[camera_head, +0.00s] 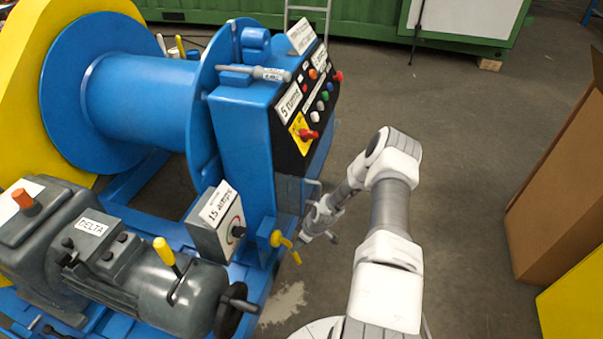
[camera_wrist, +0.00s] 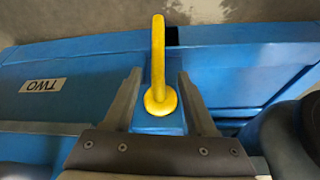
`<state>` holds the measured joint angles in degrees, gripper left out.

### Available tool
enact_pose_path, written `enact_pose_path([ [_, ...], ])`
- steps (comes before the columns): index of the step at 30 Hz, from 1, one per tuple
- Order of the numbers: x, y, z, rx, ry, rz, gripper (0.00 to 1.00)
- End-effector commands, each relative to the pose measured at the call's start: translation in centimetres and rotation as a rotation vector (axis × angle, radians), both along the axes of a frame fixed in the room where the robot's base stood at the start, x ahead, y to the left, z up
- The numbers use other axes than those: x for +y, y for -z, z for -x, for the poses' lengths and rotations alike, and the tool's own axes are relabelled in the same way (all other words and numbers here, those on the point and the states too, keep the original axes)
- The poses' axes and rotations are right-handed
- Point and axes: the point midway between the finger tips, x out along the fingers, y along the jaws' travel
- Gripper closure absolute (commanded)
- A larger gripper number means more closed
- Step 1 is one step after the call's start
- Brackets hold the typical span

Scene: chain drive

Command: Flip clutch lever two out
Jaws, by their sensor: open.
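A yellow lever (camera_wrist: 158,50) with a round hub stands out from a blue beam in the wrist view. A label reading TWO (camera_wrist: 42,86), upside down in this view, is on the beam to its left. My gripper (camera_wrist: 157,77) is open, with one finger on each side of the lever's hub end. I cannot tell whether either finger touches it. In the head view the yellow lever (camera_head: 286,245) is low on the blue machine's right side. My gripper (camera_head: 303,238) is close by its right side there, small and partly hidden by my arm.
The blue frame holds a control panel (camera_head: 310,97) with coloured buttons, above the lever. A grey box with a dial (camera_head: 217,222) and a grey motor (camera_head: 150,285) with another yellow-tipped handle (camera_head: 167,256) are to the left. A cardboard box (camera_head: 560,190) stands at right. Floor between is clear.

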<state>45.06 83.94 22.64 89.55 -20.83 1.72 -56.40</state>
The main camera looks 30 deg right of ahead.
Motion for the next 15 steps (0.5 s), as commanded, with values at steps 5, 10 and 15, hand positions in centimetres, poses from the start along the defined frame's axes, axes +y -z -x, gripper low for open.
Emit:
enact_pose_path([
  [5, -0.9, -3.8, 1.2, -0.001, 0.002, 0.001, 0.43],
  [10, -1.3, -7.0, 1.0, 0.009, -0.002, 0.017, 0.43],
  [15, -1.6, -10.4, 0.5, 0.026, 0.006, 0.037, 0.43],
])
